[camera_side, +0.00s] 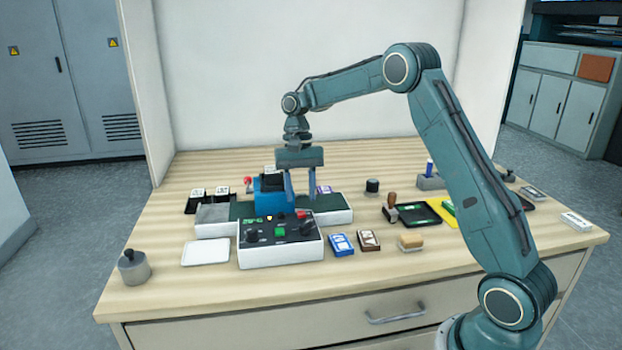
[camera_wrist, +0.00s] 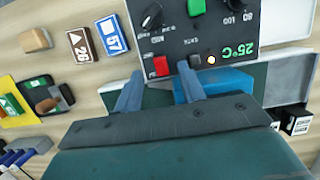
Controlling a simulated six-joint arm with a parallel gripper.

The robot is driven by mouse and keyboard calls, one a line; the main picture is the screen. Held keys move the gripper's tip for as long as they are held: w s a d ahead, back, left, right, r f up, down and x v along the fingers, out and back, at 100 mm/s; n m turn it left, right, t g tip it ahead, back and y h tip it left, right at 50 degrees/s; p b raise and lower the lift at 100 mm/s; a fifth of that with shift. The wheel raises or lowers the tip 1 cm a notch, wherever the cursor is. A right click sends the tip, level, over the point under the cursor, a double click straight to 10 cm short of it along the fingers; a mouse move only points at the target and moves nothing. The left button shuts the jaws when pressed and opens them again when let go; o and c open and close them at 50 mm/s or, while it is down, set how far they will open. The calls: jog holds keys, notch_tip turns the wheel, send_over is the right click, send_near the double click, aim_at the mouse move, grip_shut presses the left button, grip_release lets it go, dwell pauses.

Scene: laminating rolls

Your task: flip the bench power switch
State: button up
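The control box (camera_side: 281,255) stands near the front middle of the table, with a dark panel, knobs and a green display. A red rocker-like switch (camera_side: 301,215) sits at the panel's back right corner; it also shows in the wrist view (camera_wrist: 161,66). The panel also has a green button (camera_side: 279,229) and a lit yellow lamp (camera_wrist: 211,60). My gripper (camera_side: 301,202) points down near the back edge of the box. Its fingers are apart with nothing between them. In the wrist view my gripper (camera_wrist: 159,75) has its fingertips on either side of the red switch; contact cannot be told.
A blue machine (camera_side: 268,198) with rolls stands on a white-edged base (camera_side: 335,216) right behind the box. Blue cards (camera_side: 341,244), brown cards (camera_side: 369,241) and a tan block (camera_side: 411,243) lie to the right. A white tray (camera_side: 206,251) and a grey weight (camera_side: 133,268) are left.

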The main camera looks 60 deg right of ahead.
aim_at(300, 212)
jog(key=shift+v, duration=1.75)
jog(key=shift+a+r, duration=0.1)
jog(key=s+a+r+n+t, duration=0.3)
jog(key=s+a+r+n, duration=0.1)
jog(key=s+a+r, duration=0.75)
jog(key=s+f+n+t+h, duration=0.1)
jog(key=s+f+n+t, duration=0.1)
jog(key=s, duration=0.7)
jog(key=s+f+n+t+h, duration=0.1)
jog(key=s+f+n+t, duration=0.1)
jog(key=s, duration=0.7)
jog(key=shift+s+a+n+t, duration=0.15)
jog(key=shift+a+n+t, duration=0.15)
jog(key=shift+a+n, duration=0.2)
